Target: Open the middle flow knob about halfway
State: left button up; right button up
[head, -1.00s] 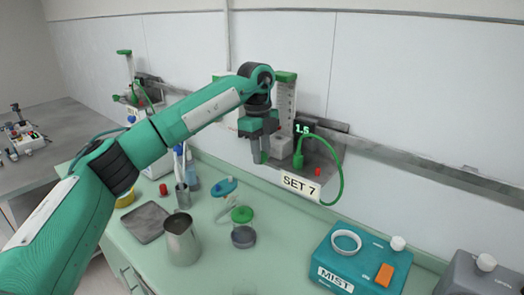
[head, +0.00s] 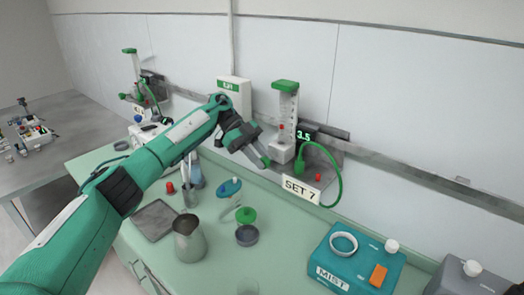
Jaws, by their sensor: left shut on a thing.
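The middle flowmeter (head: 287,110) is a clear upright tube with a green cap, mounted on the wall rail. A small red mark shows low in the tube. Its dark display (head: 305,136) reads 3.5 in green, and a white sign (head: 301,189) below says SET 7. My left gripper (head: 263,157) is at the left of the flowmeter's base, its fingers tilted down to the right. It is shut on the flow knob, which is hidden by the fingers. My right gripper is not in view.
A green hose (head: 337,170) loops right of the flowmeter. Another flowmeter (head: 137,70) stands far left. On the counter are a metal jug (head: 189,240), a grey tray (head: 153,220), a green-lidded jar (head: 246,228) and a teal MIST box (head: 340,272). The counter's front middle is fairly open.

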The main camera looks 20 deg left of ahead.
pick_arm(q)
jog(key=shift+a+f+g+h+b, duration=0.1)
jog(key=shift+f+g+h+b, duration=0.35)
jog(key=shift+h, duration=0.75)
jog(key=shift+a+f+g+h+b, duration=0.15)
jog(key=shift+g+h+b, duration=0.35)
jog(key=shift+h, duration=0.7)
jog(key=shift+d+f+g+h+b, duration=0.1)
jog(key=shift+f+g+h+b, duration=0.35)
jog(key=shift+h, duration=0.75)
jog(key=shift+s+g, duration=0.1)
jog(key=shift+g, duration=0.2)
jog(key=o, duration=0.7)
jog(key=shift+o, duration=0.8)
jog(key=shift+a+r, duration=0.15)
jog(key=shift+r, duration=0.2)
